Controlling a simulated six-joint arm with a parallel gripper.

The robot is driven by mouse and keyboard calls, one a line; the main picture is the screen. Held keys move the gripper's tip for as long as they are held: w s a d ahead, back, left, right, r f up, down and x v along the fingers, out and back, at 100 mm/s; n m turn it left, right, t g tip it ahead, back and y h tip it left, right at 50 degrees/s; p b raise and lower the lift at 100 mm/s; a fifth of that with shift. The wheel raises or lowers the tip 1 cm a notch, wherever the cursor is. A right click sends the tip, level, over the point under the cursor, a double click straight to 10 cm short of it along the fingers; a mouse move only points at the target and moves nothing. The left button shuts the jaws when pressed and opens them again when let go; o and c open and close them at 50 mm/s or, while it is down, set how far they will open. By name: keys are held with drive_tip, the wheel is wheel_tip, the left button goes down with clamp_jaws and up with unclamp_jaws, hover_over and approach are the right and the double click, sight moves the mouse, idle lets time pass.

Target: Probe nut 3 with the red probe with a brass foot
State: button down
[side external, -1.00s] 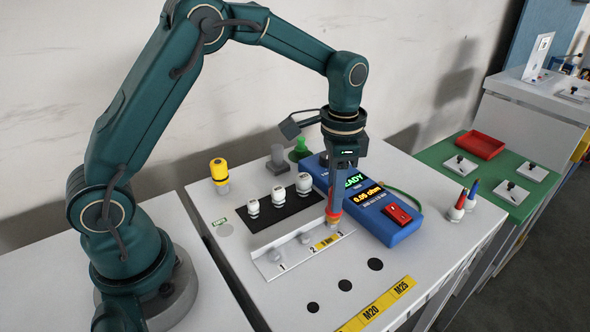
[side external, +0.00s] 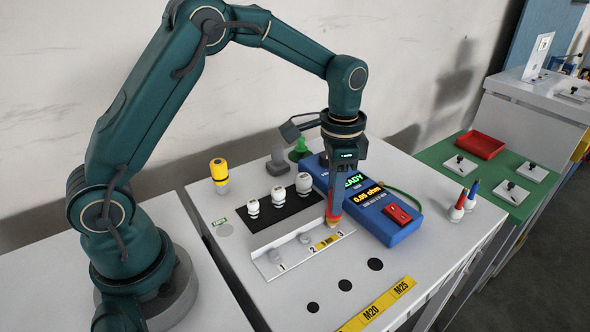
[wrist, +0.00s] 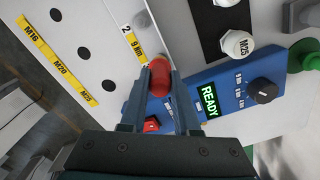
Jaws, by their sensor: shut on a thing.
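My gripper (side external: 334,213) is shut on the red probe (wrist: 160,77), held upright over the white nut strip (side external: 290,265). In the side view the brass foot (side external: 333,223) shows at the probe's lower end, at the position marked 3. Nut 3 is hidden under the foot, so I cannot tell whether they touch. Grey nuts sit at 1 (side external: 275,255) and 2 (side external: 305,238).
White glands stand on a black mat (side external: 272,225) behind the strip. A yellow-topped tool (side external: 219,174) stands at left. A green mat (side external: 490,200) carries a red tray (side external: 481,146). The bench front has dark holes and yellow labels (side external: 385,302).

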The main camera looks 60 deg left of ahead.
idle(0.6)
drive_tip(key=shift+r, duration=2.95)
